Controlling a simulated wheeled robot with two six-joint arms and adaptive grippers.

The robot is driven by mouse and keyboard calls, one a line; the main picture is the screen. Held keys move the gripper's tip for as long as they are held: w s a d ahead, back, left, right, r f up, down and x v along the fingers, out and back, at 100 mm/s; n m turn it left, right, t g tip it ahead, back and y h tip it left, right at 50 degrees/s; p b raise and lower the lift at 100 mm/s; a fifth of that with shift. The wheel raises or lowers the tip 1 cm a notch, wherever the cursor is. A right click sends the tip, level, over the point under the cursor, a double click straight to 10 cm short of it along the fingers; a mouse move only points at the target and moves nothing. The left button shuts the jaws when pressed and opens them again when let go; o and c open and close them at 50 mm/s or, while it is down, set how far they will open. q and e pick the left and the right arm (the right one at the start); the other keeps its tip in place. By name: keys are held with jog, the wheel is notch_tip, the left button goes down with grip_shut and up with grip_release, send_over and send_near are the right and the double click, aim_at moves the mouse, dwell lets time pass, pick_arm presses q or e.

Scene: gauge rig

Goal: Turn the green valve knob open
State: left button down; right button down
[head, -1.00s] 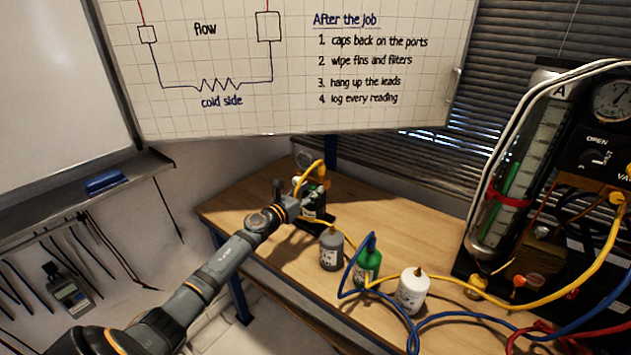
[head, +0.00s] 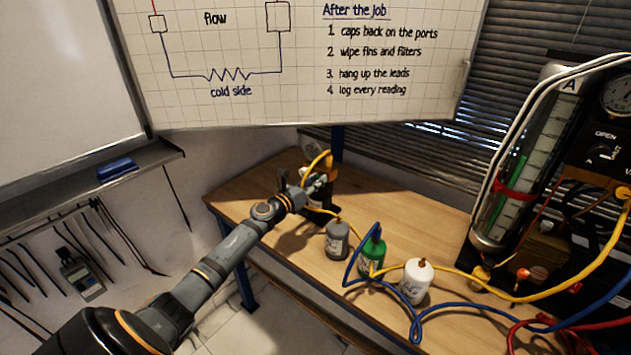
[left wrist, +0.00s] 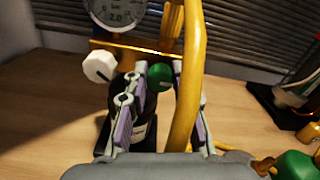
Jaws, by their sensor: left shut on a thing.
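The green valve knob (left wrist: 160,76) shows in the left wrist view, on a yellow manifold bar (left wrist: 141,49) below a round gauge (left wrist: 116,12). My left gripper (left wrist: 162,88) is shut on the knob, one finger on each side of it. The yellow hose (left wrist: 187,70) hangs in front and partly hides the right finger. A white knob (left wrist: 99,66) sits to the left of the green one. In the head view, my left gripper (head: 318,184) reaches the rig at the back of the bench, and the knob is too small to make out. My right gripper is not in view.
A grey bottle (head: 337,241), a green bottle (head: 373,254) and a white bottle (head: 416,281) stand on the wooden bench (head: 300,259). Blue and yellow hoses loop around them. A dark panel with a clear cylinder (head: 513,165) stands at the right.

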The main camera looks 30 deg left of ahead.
pick_arm(q)
jog(key=n+p, duration=0.3)
jog(key=n, duration=0.5)
jog(key=shift+r+n, duration=0.1)
jog(key=shift+n, duration=0.2)
jog(key=shift+n+p, duration=2.2)
jog(key=shift+n, duration=2.1)
jog(key=shift+f, duration=0.2)
jog(key=c, duration=1.1)
grip_release()
